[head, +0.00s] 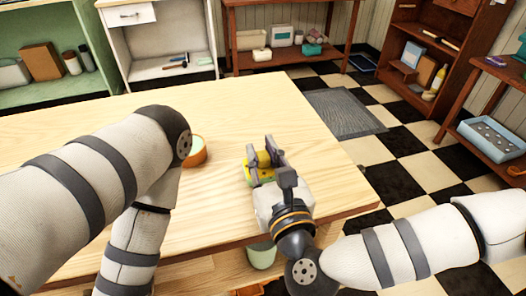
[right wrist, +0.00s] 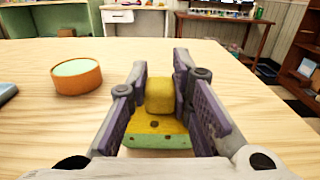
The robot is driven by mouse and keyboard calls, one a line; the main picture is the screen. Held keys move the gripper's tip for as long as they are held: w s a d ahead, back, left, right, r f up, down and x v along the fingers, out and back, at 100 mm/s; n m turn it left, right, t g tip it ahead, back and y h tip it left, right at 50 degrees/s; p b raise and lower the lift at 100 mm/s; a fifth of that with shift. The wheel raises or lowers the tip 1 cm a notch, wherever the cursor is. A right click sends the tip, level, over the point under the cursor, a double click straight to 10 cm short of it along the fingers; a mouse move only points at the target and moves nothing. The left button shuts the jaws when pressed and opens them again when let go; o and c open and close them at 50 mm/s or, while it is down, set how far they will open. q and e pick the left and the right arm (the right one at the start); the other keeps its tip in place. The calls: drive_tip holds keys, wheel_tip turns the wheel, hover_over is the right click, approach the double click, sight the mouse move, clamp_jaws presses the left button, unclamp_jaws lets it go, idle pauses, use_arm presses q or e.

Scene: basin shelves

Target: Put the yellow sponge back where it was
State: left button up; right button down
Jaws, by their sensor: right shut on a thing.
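The yellow sponge (head: 264,171) is at my right gripper (head: 268,150), over the light wooden table (head: 240,110). In the right wrist view the sponge (right wrist: 160,97) sits between the two fingers of the right gripper (right wrist: 162,90), which is shut on it. A flat yellow part with a green front edge and dark spots shows below the block, nearer the camera. I cannot tell whether the sponge touches the table. My left arm crosses the left of the head view, but its gripper is not in view.
A round orange container (head: 196,152) with a pale green top stands left of the right gripper. A green cup (head: 262,255) shows below the table's front edge. Shelves with boxes and tools line the back and right. A grey mat (head: 345,113) lies on the checkered floor.

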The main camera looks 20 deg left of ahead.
drive_tip(key=shift+f+b, duration=0.3)
drive_tip(key=shift+f, duration=0.3)
drive_tip(key=c, duration=1.4)
unclamp_jaws()
drive_tip(key=shift+o, duration=0.2)
drive_tip(key=shift+s, duration=0.1)
